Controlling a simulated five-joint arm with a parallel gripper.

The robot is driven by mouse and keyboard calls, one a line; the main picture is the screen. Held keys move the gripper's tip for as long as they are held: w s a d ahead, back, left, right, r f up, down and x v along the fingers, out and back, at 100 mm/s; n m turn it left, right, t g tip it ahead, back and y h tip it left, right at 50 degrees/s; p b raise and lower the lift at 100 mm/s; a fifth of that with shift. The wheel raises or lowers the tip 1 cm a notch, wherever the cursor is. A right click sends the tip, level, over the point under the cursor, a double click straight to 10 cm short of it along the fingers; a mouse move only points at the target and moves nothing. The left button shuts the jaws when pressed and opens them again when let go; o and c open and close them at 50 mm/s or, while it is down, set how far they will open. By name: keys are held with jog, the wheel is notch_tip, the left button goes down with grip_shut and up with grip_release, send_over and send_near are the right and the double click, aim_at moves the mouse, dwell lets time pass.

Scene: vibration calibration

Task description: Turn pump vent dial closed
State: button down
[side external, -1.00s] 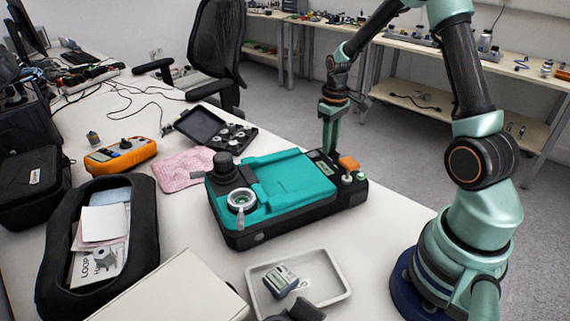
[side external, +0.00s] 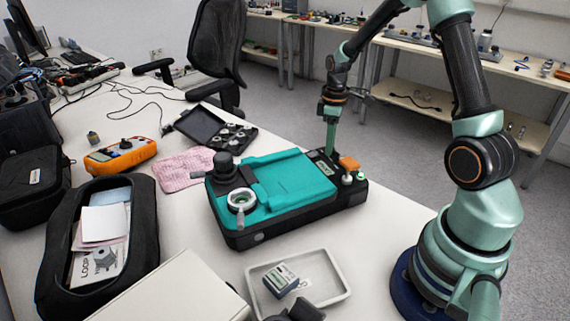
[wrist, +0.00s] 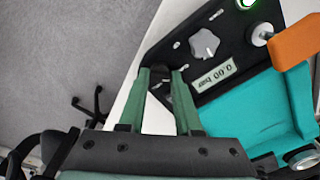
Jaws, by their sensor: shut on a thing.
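The teal-and-black pump unit (side external: 290,185) lies on the white bench, with a control panel at its far right end. My gripper (side external: 331,155) points down at that panel's far edge. In the wrist view my two green fingers (wrist: 160,72) are closed around a small dark dial (wrist: 159,74), mostly hidden between the tips. A grey lobed knob (wrist: 204,44) sits on the panel to the right of the fingers, clear of them. The display (wrist: 214,76) beside it reads 0.00 bar.
An orange block (side external: 348,163) and a white-stemmed knob (wrist: 262,33) stand near my fingers. A shallow tray (side external: 338,298) holding a grey device (side external: 280,279) lies in front. An orange meter (side external: 122,155) and open black case (side external: 145,235) are left. The bench edge is close by.

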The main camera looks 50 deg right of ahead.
jog(key=c, duration=0.6)
grip_release()
notch_tip(320, 180, up, 12)
jog(key=shift+a+r, duration=0.1)
jog(key=shift+r, duration=0.05)
jog(key=s+a+r+m+t, duration=0.2)
jog(key=s+a+r, duration=0.1)
jog(key=a, duration=0.6)
jog(key=s+a+r+m+t, duration=0.2)
jog(key=s+a, duration=0.4)
jog(key=a, duration=0.3)
jog(key=shift+s+r+m+t, duration=0.3)
jog(key=shift+r+m+t, duration=0.1)
jog(key=shift+r+t, duration=0.35)
